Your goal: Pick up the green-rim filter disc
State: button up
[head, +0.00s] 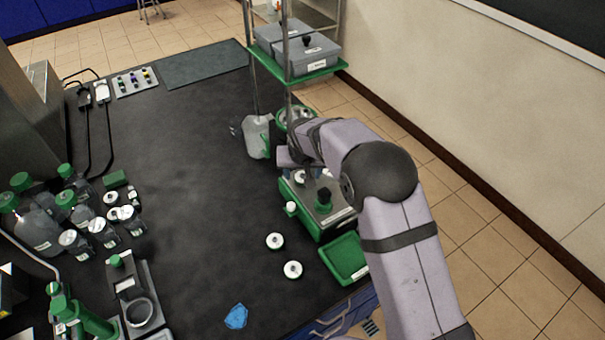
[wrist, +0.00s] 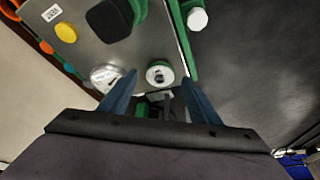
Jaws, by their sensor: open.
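A white disc with a green rim and a dark centre (wrist: 160,73) lies on the metal top of the green-sided device. In the wrist view it appears between my fingertips, just beyond them. A second disc, pale with a silvery rim (wrist: 105,75), lies to its left, partly behind my left finger. My gripper (wrist: 158,80) is open, with nothing held between its blue fingers. In the head view my arm covers much of this spot. A white disc (head: 301,178) shows beside the fingers there, its rim colour unclear.
The green device (head: 318,226) has a black and green knob on top. A green tray (head: 345,258) stands in front of it. Two white discs (head: 275,241) (head: 293,269) lie on the dark table. A rack with grey boxes (head: 312,55) stands behind. The table's middle is clear.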

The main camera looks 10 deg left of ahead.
jog(key=shift+w+f, duration=0.2)
jog(key=shift+f, duration=0.25)
jog(key=c, duration=1.1)
jog(key=shift+a+r, duration=0.1)
jog(key=shift+r, duration=0.05)
notch_tip(320, 180, up, 10)
jog(key=b, duration=0.3)
jog(key=shift+r+p, duration=1.25)
jog(key=shift+r, duration=0.15)
